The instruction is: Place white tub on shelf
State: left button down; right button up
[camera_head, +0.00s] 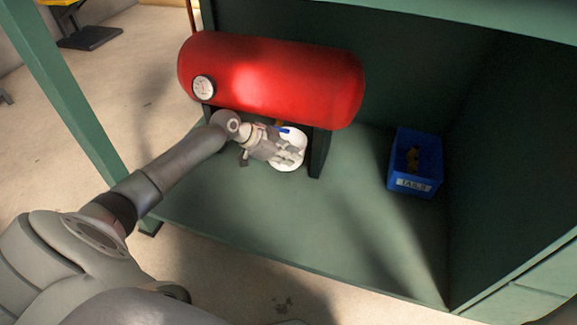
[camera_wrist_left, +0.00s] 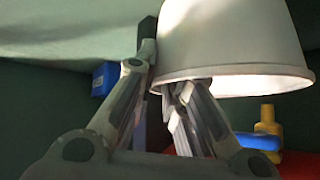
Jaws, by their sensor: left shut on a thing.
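The white tub (camera_head: 287,163) is below the red tank, over the green shelf floor (camera_head: 300,215). My left gripper (camera_head: 291,152) covers part of the tub and is shut on its wall. In the left wrist view the tub (camera_wrist_left: 235,45) fills the upper right with its rim downward in the picture. One finger of my left gripper (camera_wrist_left: 158,82) goes in at the rim and the other is on the near side. I cannot tell whether the tub's base touches the shelf. My right gripper is not in view.
The red tank (camera_head: 275,80) with a round gauge (camera_head: 203,88) stands on dark legs (camera_head: 319,153) close by. A valve with a blue handle (camera_wrist_left: 258,141) is near the tub. A blue bin (camera_head: 415,185) sits to the right. Shelf floor in front is clear.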

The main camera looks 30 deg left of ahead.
pick_arm(q)
notch_tip(320, 180, down, 3)
jog(key=b, duration=0.2)
jog(key=shift+b, duration=0.3)
jog(key=shift+f+b, duration=0.3)
jog(key=shift+r, duration=0.1)
jog(key=c, duration=1.9)
grip_release()
jog(key=shift+c, duration=0.2)
jog(key=o, duration=0.4)
jog(key=shift+o, duration=0.2)
